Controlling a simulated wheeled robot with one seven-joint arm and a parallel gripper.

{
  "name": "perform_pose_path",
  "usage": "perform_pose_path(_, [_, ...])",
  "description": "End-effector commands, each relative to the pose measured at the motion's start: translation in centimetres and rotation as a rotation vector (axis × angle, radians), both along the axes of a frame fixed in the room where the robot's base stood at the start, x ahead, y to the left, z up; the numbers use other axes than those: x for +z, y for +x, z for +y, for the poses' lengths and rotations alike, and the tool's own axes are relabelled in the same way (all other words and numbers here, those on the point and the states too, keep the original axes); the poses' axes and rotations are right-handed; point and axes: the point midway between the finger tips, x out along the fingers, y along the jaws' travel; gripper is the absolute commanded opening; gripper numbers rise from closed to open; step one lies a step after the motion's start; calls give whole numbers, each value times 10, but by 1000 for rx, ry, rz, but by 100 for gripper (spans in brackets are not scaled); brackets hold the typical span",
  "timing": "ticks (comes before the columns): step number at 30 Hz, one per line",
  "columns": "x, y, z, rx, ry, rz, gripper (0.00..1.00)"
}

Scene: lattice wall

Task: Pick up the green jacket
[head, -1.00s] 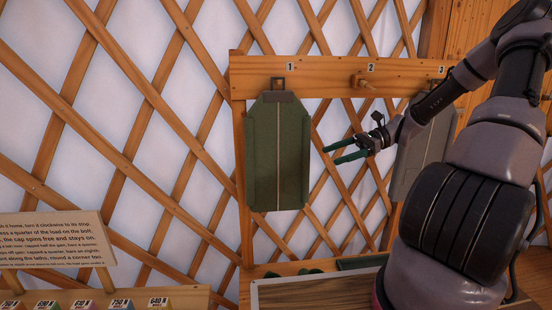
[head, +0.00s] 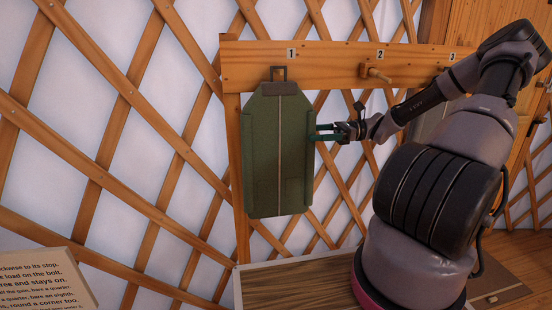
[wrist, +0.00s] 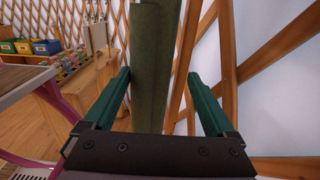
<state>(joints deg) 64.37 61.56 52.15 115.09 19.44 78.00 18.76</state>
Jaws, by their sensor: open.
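The green jacket (head: 278,150) hangs flat from the peg marked 1 on the wooden rail, with a dark loop at its top. In the wrist view the jacket (wrist: 153,60) shows edge-on, between and beyond the two fingers. My gripper (head: 312,133) is open, with green fingers, at the jacket's right edge at about mid height. In the wrist view my gripper (wrist: 158,80) has its fingers spread to either side of the jacket's edge. I cannot tell whether the fingertips touch it.
The rail (head: 330,68) carries an empty peg (head: 376,73) marked 2. A grey garment (head: 430,122) hangs near 3, partly behind my arm. The lattice wall (head: 100,130) lies close behind. A sign (head: 45,278) stands lower left; a wooden board (head: 290,285) is below.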

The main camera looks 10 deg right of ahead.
Motion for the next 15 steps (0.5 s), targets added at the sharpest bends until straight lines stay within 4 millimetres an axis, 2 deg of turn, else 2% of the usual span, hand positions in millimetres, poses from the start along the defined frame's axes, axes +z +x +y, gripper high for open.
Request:
perform_pose_path(3, [0,-1,19,2,0,0,90])
perform_pose_path(11, [0,-3,41,2,1,1,90])
perform_pose_path(15, [1,-9,62,3,2,1,90])
